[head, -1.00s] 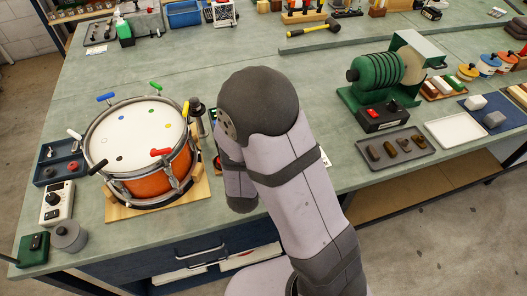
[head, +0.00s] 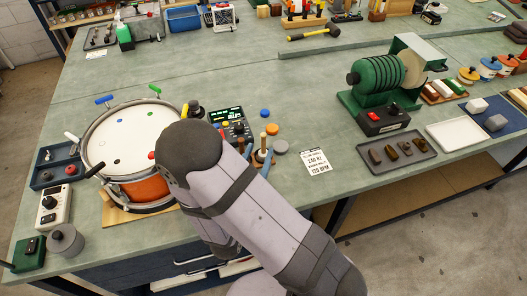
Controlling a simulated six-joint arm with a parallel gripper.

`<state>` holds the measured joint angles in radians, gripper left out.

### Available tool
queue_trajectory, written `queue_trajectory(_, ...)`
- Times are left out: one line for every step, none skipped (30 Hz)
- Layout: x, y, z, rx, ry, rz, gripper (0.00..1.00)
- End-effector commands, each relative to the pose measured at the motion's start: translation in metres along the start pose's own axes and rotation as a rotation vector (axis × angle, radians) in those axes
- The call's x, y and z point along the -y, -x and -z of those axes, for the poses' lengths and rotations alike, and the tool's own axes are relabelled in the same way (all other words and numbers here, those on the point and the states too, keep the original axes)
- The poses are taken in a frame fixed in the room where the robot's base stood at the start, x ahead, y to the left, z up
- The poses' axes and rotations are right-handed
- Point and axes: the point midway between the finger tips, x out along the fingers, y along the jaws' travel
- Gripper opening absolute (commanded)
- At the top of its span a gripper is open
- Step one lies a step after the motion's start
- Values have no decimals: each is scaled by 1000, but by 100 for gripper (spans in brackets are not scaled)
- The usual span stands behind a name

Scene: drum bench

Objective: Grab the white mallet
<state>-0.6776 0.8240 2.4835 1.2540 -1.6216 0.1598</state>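A white-handled piece (head: 72,137), which looks like the white mallet, sits at the left rim of the drum (head: 130,188). The drum has a pale head and an orange shell. My arm reaches from the lower right, and its dark rounded joint covers the drum's right front side. My gripper is hidden behind the arm, so its fingers and anything in them cannot be seen. The white piece is clear of my arm in the picture.
Blue (head: 104,99), green (head: 155,89) and black (head: 95,171) handles also stand around the drum rim. A control box (head: 47,205) and grey canister (head: 66,240) are at the front left. A small rack with wooden handles (head: 263,142) stands right of my arm.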

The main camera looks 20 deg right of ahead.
Motion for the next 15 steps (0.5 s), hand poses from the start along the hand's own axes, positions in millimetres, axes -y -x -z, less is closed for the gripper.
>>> queue_trajectory(-1, -3, 1, 0, 1, -3, 36)
queue_trajectory(-1, -5, 1, 0, 1, -4, 36)
queue_trajectory(-1, -8, 2, 0, 2, -4, 36)
queue_trajectory(-1, -11, 2, 0, 2, -3, 36)
queue_trajectory(-1, -13, 2, -1, 2, -4, 36)
queue_trajectory(-1, -16, 2, -1, 2, -3, 36)
queue_trajectory(0, -17, 1, -1, 2, -2, 36)
queue_trajectory(0, -18, 1, -1, 3, -2, 36)
queue_trajectory(0, -19, 1, -1, 3, -1, 36)
queue_trajectory(0, -19, 1, -1, 3, -1, 36)
queue_trajectory(0, -19, 1, -1, 3, 0, 36)
queue_trajectory(0, -20, 1, -1, 3, 0, 36)
queue_trajectory(0, -20, 1, -1, 3, -1, 36)
queue_trajectory(0, -22, 1, -1, 3, -1, 36)
queue_trajectory(0, -24, 2, -1, 2, -1, 36)
